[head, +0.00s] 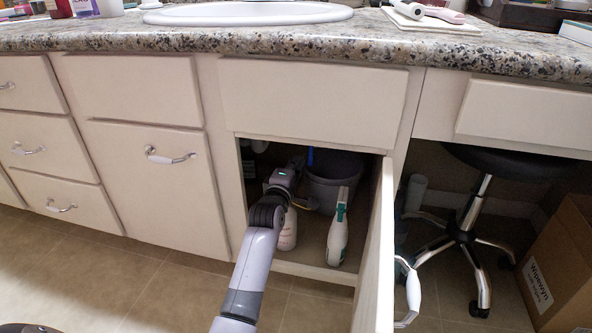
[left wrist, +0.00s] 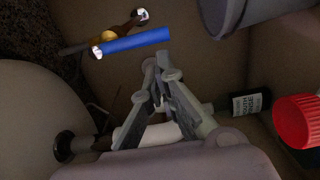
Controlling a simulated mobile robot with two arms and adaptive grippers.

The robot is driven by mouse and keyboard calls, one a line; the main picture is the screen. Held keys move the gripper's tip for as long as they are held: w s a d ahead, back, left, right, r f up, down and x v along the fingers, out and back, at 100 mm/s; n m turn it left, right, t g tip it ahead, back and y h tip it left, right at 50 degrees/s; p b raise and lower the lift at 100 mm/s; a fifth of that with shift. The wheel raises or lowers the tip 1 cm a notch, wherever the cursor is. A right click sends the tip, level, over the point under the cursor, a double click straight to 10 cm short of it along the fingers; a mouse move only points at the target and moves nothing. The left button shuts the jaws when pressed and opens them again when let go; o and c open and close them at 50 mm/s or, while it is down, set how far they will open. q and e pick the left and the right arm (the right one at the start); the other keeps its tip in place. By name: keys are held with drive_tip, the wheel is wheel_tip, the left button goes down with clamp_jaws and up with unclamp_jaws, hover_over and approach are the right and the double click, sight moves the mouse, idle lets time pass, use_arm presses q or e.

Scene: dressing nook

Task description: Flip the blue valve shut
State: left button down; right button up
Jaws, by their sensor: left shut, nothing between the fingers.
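The blue valve handle (left wrist: 138,42) is a straight blue lever in the left wrist view, just beyond my fingertips. It sits by a brass-coloured valve body (left wrist: 108,36) on a pipe. In the head view a small blue piece (head: 310,157) shows inside the open cabinet, apparently the same handle. My left gripper (left wrist: 163,65) is shut and empty, its tips close below the handle's right end with a visible gap. In the head view my left arm reaches into the cabinet. My right gripper is in neither view.
A grey bucket (head: 335,180), a white-and-green spray bottle (head: 338,230) and a pale bottle (head: 288,232) crowd the cabinet. Its open door (head: 374,250) stands at the right. A dark bottle (left wrist: 250,102) and red cap (left wrist: 298,120) lie right of my fingers.

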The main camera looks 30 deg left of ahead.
use_arm(q)
drive_tip(key=shift+d, duration=0.15)
idle(0.3)
drive_tip(key=shift+w+d+n+p, duration=0.1)
drive_tip(key=shift+n+p, duration=0.2)
drive_tip(key=shift+p, duration=0.15)
